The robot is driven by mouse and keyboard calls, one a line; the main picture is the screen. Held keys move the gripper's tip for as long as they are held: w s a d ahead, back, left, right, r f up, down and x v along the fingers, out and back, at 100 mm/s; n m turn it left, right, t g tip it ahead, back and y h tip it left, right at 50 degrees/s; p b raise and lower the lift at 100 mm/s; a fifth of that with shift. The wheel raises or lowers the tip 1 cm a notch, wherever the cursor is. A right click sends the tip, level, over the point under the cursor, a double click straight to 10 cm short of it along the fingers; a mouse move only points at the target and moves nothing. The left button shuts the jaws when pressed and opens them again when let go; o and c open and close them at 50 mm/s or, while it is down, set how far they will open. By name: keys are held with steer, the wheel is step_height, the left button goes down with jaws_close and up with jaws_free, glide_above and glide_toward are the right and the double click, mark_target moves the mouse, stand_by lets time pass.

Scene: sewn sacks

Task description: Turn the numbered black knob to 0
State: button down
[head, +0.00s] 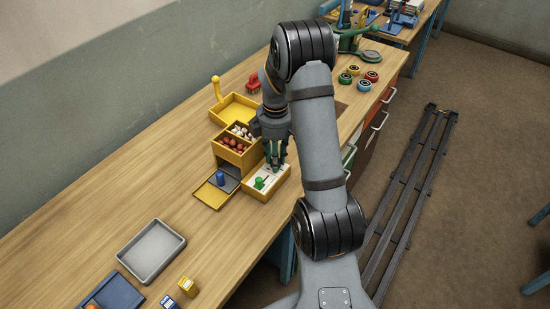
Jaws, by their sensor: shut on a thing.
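A yellow box with a pale top panel (281,174) stands near the front edge of the wooden bench. A green knob or lever (259,183) sits on the left part of this panel. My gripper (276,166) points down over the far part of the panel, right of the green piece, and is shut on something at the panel. The numbered black knob is hidden by the fingers, and its numbers and setting cannot be read. The knob is the likely thing between them.
Left of the panel are a yellow dispenser with red and white pieces (235,143) and a blue piece (220,177) on a low tray. A yellow tray (232,109) is behind. A grey tray (151,251) lies front left. Several coloured round pieces (371,76) are at right.

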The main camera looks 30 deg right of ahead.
steer(key=shift+s+d, duration=0.1)
steer(key=shift+s, duration=0.1)
stand_by(0.3)
steer(key=c, duration=1.6)
jaws_free()
steer(key=shift+d, duration=0.1)
steer(key=shift+o, duration=0.7)
steer(key=shift+w, duration=0.1)
step_height(320, 180, up, 12)
step_height(320, 180, down, 12)
steer(key=shift+f, duration=0.1)
